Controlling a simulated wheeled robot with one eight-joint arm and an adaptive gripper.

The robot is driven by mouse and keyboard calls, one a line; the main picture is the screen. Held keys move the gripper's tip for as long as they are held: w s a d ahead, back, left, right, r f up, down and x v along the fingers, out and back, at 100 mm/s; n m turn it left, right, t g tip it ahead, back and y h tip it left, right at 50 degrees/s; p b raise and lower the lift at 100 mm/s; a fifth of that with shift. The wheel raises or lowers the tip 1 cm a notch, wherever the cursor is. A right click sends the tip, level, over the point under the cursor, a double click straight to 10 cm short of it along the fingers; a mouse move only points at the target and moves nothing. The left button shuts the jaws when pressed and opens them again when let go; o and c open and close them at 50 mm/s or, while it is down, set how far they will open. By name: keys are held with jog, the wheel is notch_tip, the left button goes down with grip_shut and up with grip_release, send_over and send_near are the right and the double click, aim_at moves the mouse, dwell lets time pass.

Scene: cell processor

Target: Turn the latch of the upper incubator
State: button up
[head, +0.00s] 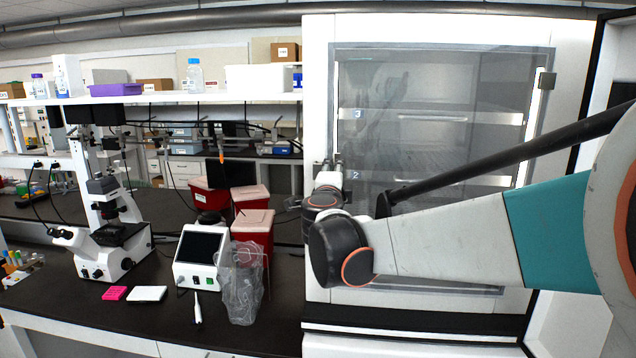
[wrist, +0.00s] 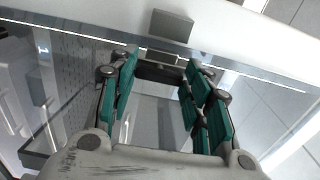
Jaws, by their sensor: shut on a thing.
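The upper incubator (head: 318,90) is a white cabinet with a clear glass door (head: 430,85) showing numbered shelves. My arm crosses in front of it, and my gripper (head: 332,166) is at the left edge of the door, partly hidden by my wrist. In the wrist view, my gripper (wrist: 160,68) has its teal-padded fingers on either side of a dark grey bar, which looks like the latch (wrist: 160,73), and is shut on it. The latch cannot be made out in the head view. The door looks closed.
A grey block (wrist: 172,25) sits on the white frame just beyond the fingertips. Left of the incubator, a black bench (head: 60,215) holds a microscope (head: 108,235), a white device with a screen (head: 200,258), a crumpled clear bag (head: 241,285) and red bins (head: 252,232).

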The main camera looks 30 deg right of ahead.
jog(key=o, duration=1.1)
jog(key=shift+s, duration=0.1)
jog(key=shift+c, duration=0.2)
jog(key=shift+s+a, duration=0.1)
jog(key=shift+a, duration=0.05)
jog(key=v, duration=1.1)
jog(key=shift+s, duration=0.25)
jog(key=shift+a, duration=0.15)
